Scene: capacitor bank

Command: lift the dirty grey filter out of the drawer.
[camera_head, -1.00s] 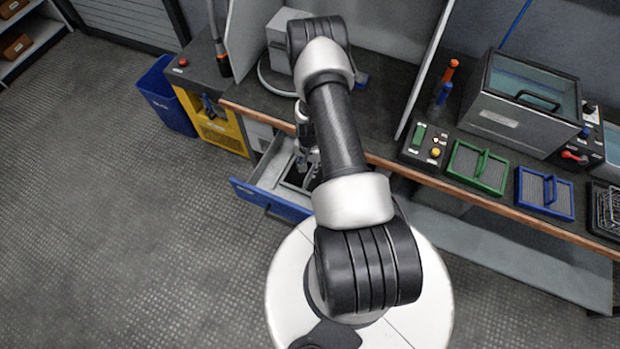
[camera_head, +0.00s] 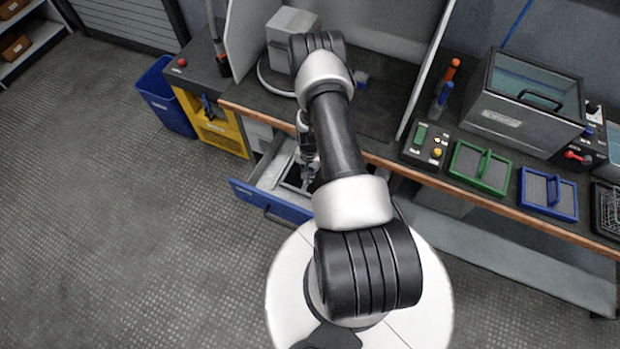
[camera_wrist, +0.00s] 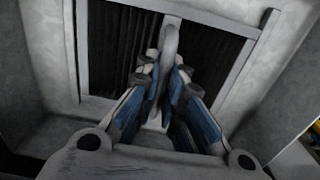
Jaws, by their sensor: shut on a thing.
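The grey filter (camera_wrist: 118,52) has a light grey frame, dark pleats and a raised handle bar (camera_wrist: 169,45). It lies inside the pale-walled open drawer (camera_wrist: 35,50) in the wrist view. My gripper (camera_wrist: 165,76) has its blue-padded fingers closed on the handle, one on each side. In the head view, my gripper (camera_head: 308,174) reaches down into the drawer with the blue front (camera_head: 268,203); my arm hides part of the drawer. The filter is mostly hidden there. I cannot tell whether it is clear of the drawer floor.
The bench edge (camera_head: 480,198) runs just above and behind the drawer. A green-framed filter (camera_head: 480,167) and a blue-framed filter (camera_head: 548,193) lie on the bench beside a tank (camera_head: 525,105). A blue bin (camera_head: 167,98) stands left. The floor left of the drawer is clear.

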